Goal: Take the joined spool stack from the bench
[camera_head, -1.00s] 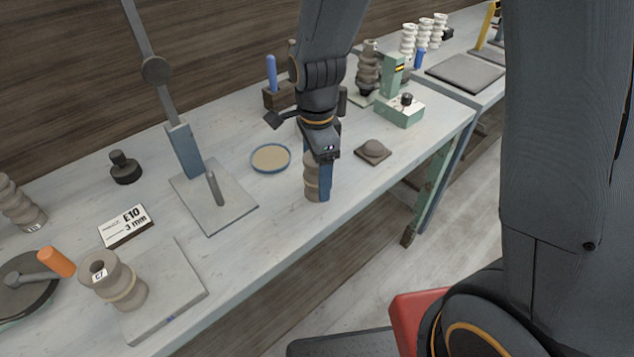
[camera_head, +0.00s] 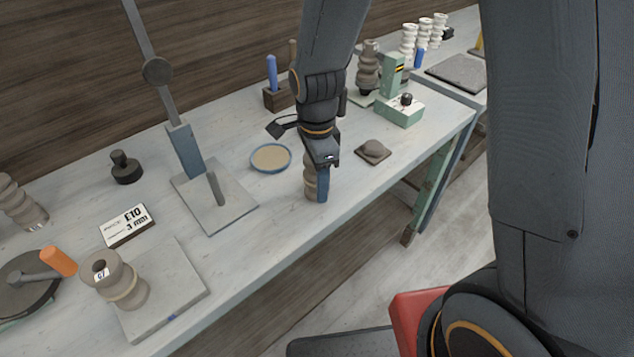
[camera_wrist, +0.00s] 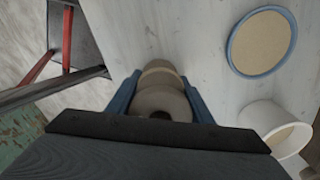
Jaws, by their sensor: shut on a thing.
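The spool stack (camera_head: 310,183) is a tan, ribbed clay piece standing upright near the front edge of the bench (camera_head: 262,222). My gripper (camera_head: 317,185) is over it from above, with its blue fingers shut on its sides. In the wrist view the stack (camera_wrist: 160,88) sits between the two blue fingers (camera_wrist: 160,95), with a dark hole in its top. Its base appears to be on the bench or very close to it; I cannot tell which. My gripper hides much of its upper part.
A round blue-rimmed dish (camera_head: 271,158) lies left of the stack and a brown lump on a small plate (camera_head: 373,152) lies right. A lever press (camera_head: 214,195) stands further left. Another spool stack (camera_head: 117,284) is on a grey slab (camera_head: 165,290). Green scale (camera_head: 400,110) behind right.

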